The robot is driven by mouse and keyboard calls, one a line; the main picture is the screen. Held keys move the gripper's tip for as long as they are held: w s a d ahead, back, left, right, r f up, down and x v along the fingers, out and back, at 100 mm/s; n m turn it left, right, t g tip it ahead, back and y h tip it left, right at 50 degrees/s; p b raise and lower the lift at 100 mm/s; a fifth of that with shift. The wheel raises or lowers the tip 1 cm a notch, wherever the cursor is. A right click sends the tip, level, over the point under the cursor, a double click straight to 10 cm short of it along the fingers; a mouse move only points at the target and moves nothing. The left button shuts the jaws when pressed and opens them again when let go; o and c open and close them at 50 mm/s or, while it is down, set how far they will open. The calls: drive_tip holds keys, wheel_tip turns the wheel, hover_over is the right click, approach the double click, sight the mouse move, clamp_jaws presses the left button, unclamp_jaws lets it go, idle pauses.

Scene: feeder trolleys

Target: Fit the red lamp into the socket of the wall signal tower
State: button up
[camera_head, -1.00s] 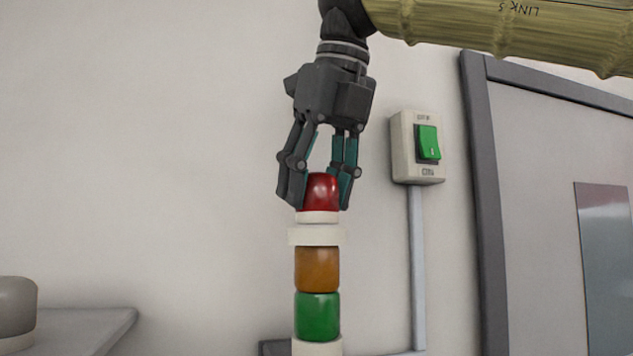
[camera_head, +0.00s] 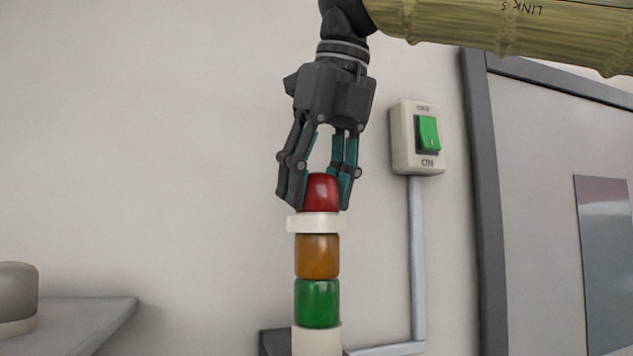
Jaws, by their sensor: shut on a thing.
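The red lamp (camera_head: 321,191) is upright between the fingers of my gripper (camera_head: 321,190), which is shut on it. The lamp is directly above the signal tower, and its white base is now hidden behind or inside the tower's white socket collar (camera_head: 316,223). I cannot tell whether the lamp is fully seated. Below the collar, the tower has an amber section (camera_head: 317,256) and a green section (camera_head: 317,303), on a pale base (camera_head: 316,340).
A wall switch box (camera_head: 417,137) with a green rocker is to the right of my gripper, with a conduit (camera_head: 418,260) running down. A grey door frame (camera_head: 479,200) stands farther right. A grey surface (camera_head: 90,318) with a grey rounded object (camera_head: 17,290) is at lower left.

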drive_tip(key=shift+f, duration=0.15)
drive_tip(key=o, duration=1.1)
drive_tip(key=v, duration=1.2)
drive_tip(key=shift+d, duration=0.1)
